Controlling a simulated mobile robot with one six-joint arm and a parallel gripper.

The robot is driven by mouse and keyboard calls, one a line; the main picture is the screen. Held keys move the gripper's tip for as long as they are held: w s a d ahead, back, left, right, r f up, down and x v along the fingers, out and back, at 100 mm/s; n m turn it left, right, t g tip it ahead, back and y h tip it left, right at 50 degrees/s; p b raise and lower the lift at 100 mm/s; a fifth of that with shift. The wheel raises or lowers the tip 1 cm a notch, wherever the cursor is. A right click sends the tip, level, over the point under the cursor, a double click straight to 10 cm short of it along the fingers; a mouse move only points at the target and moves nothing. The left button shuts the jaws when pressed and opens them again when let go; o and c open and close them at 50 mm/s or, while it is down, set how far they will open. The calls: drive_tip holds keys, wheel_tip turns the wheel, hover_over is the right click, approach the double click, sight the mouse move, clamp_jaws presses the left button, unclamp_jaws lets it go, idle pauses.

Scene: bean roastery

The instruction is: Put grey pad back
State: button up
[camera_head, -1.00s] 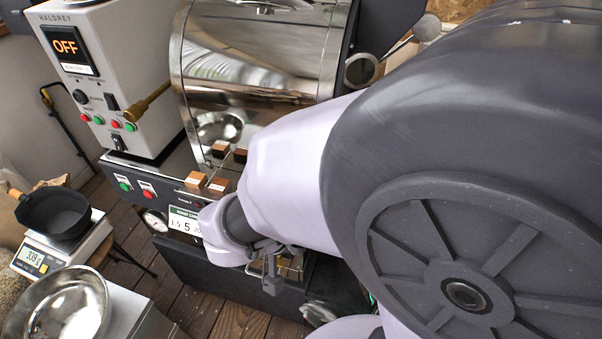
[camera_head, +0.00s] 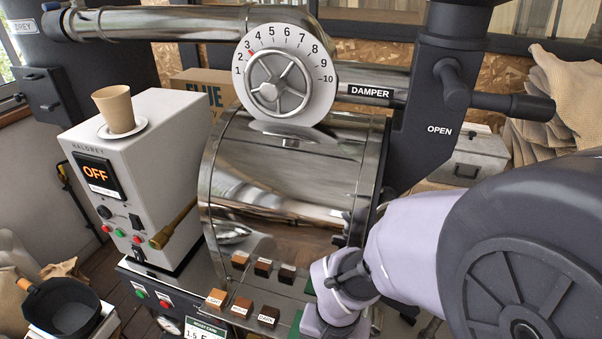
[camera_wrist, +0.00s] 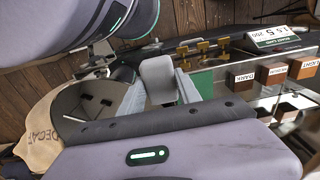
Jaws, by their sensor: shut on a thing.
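In the wrist view the grey pad (camera_wrist: 158,78), a flat grey piece with rounded corners, stands between the two fingers of my gripper (camera_wrist: 160,90), which is shut on it. Its lower end is hidden behind the dark front edge of my wrist. In the head view my wrist is at the right end of the roaster's front ledge, and the fingers and pad are hidden. Green patches (camera_head: 297,322) lie on the ledge beside my wrist; another green area (camera_wrist: 204,82) shows right of the fingers in the wrist view.
Several labelled wooden blocks (camera_head: 241,306) stand in rows on the ledge, left of my wrist. The shiny roaster drum (camera_head: 285,185) rises behind them. A roast card (camera_head: 205,331) is at the front. A DECAF sack (camera_wrist: 50,125) and dark round bin (camera_wrist: 78,102) are left in the wrist view.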

drive_tip(key=w+a, duration=0.1)
drive_tip(key=w, duration=0.1)
drive_tip(key=w+a+f+b, duration=0.1)
drive_tip(key=w, duration=0.2)
drive_tip(key=w+a, duration=0.1)
drive_tip(key=w, duration=0.2)
drive_tip(key=shift+w+a+f, duration=0.1)
drive_tip(key=shift+a+f, duration=0.1)
drive_tip(key=shift+f, duration=0.1)
drive_tip(key=f+b, duration=0.1)
drive_tip(key=f, duration=0.1)
drive_tip(key=f+b, duration=0.1)
drive_tip(key=shift+w+a+f+b, duration=0.1)
drive_tip(key=shift+w+f+b, duration=0.1)
drive_tip(key=shift+f+b, duration=0.15)
drive_tip(key=shift+r, duration=0.15)
drive_tip(key=shift+c, duration=0.7)
drive_tip(key=shift+f, duration=0.2)
drive_tip(key=o, duration=1.3)
drive_tip(key=shift+r, duration=0.1)
